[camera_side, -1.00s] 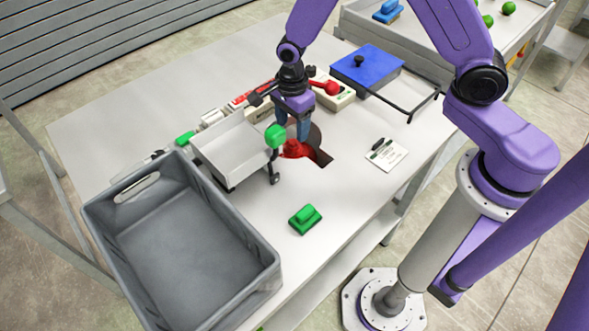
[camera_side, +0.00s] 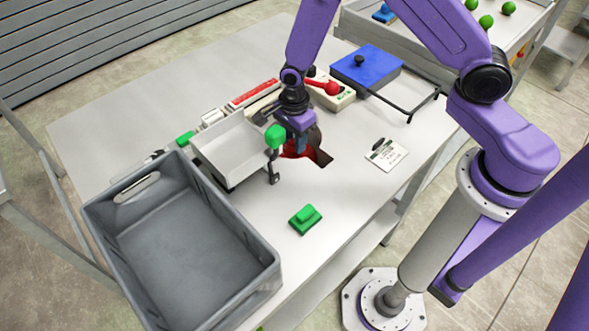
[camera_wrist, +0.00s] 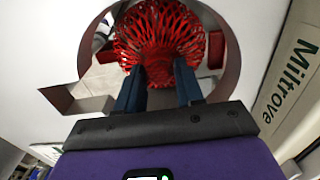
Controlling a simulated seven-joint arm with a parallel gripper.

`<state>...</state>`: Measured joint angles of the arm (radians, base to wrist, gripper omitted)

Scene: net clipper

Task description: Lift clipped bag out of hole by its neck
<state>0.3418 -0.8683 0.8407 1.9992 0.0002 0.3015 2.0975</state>
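The red net bag (camera_wrist: 158,32) sits in the round hole (camera_wrist: 235,62) in the table top. In the side view only a little red of the bag (camera_side: 290,153) shows at the hole's rim. My gripper (camera_wrist: 160,72) is down at the hole, with its two blue fingers apart on either side of the bag's narrowed near end. A gap shows between the fingers, with red net in it. The clip on the neck cannot be made out. In the side view my gripper (camera_side: 300,143) hides most of the hole, and its fingertips are out of sight.
A white tray with a green knob (camera_side: 276,136) stands close to the left of the hole. A grey crate (camera_side: 265,262) is at the front left. A cream box with a red lever (camera_side: 332,88) is behind. The table right of the hole is mostly clear.

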